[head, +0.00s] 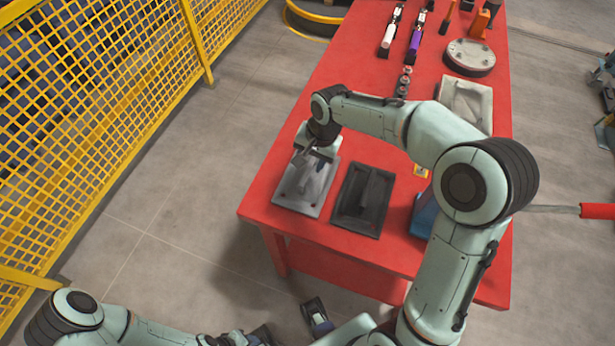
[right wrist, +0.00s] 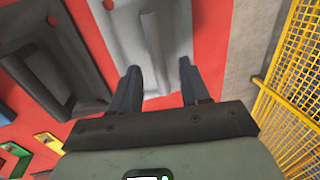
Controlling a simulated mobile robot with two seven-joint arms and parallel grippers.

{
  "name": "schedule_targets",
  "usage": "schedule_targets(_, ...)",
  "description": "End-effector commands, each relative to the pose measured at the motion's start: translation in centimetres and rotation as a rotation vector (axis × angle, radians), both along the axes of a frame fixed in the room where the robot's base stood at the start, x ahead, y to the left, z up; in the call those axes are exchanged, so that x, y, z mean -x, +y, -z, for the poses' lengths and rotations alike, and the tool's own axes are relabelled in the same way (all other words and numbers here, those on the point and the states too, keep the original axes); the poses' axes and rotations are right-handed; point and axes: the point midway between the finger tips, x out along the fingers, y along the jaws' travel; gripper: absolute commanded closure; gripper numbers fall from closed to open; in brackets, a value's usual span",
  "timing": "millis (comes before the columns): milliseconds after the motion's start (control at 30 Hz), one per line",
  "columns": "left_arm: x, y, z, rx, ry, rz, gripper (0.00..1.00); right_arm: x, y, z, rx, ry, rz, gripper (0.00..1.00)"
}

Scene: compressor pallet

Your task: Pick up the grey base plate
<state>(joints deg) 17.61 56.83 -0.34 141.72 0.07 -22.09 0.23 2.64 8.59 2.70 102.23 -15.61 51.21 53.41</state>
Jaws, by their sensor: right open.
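The grey base plate (head: 318,200) lies flat at the near left corner of the red table. It has a raised ridge along its middle. My right gripper (head: 313,160) is over this plate and hides part of it in the head view. In the right wrist view the right gripper (right wrist: 158,72) is open, with its two fingers apart. The grey plate (right wrist: 185,30) and its ridge show ahead of and between the fingers, with nothing held. Whether the fingertips touch the plate is not clear. My left gripper (head: 290,325) is partly in view at the bottom edge, away from the table.
A black plate (head: 347,213) lies just right of the grey one. A paler plate (head: 466,95), a round metal part (head: 470,57) and several small parts are farther back on the red table (head: 325,90). A blue bin (head: 425,217) is partly behind my right arm. A yellow fence (head: 90,100) stands left.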

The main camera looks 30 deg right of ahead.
Motion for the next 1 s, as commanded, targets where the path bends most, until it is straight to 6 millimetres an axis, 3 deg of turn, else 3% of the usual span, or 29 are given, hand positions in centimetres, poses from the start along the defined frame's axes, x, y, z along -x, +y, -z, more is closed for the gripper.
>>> schedule_targets(300,0.1,0.0,0.3,0.000,0.000,0.000,0.57,-0.6,0.2,4.4,0.000,0.004,-0.001,0.54)
schedule_targets(600,0.1,0.0,0.3,0.000,0.000,0.000,0.57,-0.7,0.2,4.8,0.000,0.000,0.000,0.54)
schedule_targets(767,0.1,0.0,0.3,0.000,0.001,0.000,0.57,-0.7,0.2,4.8,0.000,0.000,0.000,1.00)
schedule_targets(1000,0.1,0.0,0.3,0.000,0.000,0.000,0.57,-0.8,0.3,4.7,-0.001,-0.002,0.000,1.00)
